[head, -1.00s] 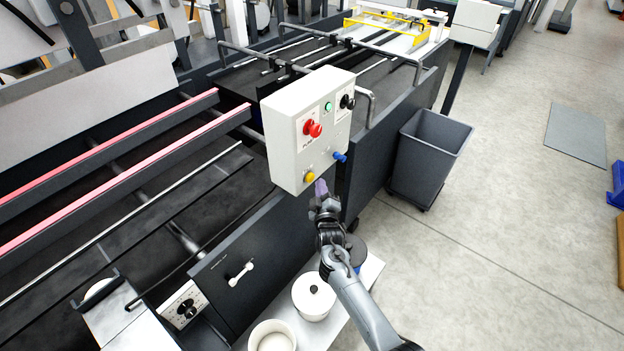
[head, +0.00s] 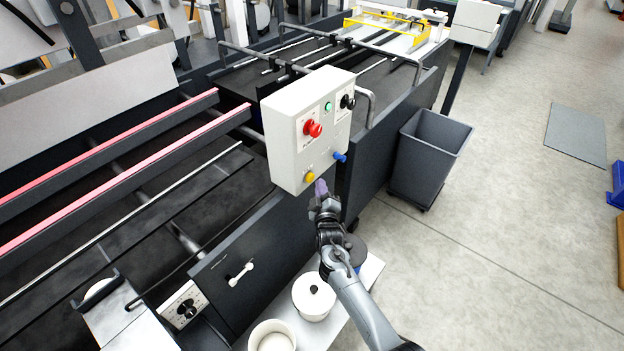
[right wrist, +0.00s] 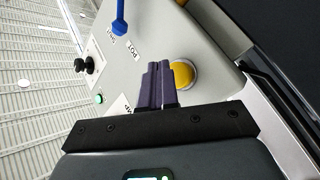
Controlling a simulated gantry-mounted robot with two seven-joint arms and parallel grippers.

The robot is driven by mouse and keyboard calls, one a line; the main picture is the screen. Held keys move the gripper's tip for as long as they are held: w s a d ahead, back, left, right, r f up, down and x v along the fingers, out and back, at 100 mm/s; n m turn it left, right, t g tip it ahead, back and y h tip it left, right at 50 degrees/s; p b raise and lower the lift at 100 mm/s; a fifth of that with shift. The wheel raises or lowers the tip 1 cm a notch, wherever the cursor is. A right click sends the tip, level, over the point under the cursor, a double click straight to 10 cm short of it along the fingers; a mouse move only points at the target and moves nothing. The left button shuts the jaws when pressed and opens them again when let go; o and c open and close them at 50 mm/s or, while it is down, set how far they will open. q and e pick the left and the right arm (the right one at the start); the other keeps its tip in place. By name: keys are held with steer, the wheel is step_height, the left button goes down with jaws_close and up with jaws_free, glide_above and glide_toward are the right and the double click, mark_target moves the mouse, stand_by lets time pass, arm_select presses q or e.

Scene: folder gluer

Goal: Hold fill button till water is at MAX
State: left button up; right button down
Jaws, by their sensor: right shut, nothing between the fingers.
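A white control box (head: 284,146) is in the middle of the head view. It carries a yellow button (head: 309,176) low on its face, a red mushroom button (head: 313,128), a green button (head: 328,106), a black knob (head: 347,102) and a blue lever (head: 340,157). My right gripper (head: 320,187) is shut and empty just below the yellow button. In the right wrist view its purple fingers (right wrist: 158,82) lie beside the yellow button (right wrist: 183,74), partly overlapping its rim. I cannot tell whether they touch it. No water level or MAX mark is visible. My left gripper is not in view.
A white pot with a lid (head: 313,297) and an open white pot (head: 271,336) stand on a shelf below my right arm. A dark grey bin (head: 430,158) stands right of the box. Open floor lies further right.

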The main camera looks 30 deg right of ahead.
steer(key=shift+w, duration=0.2)
steer(key=shift+w+a, duration=0.1)
steer(key=shift+w, duration=0.1)
steer(key=shift+w+a+b, duration=0.2)
steer(key=shift+w+b, duration=0.3)
steer(key=shift+b, duration=0.2)
stand_by(6.9)
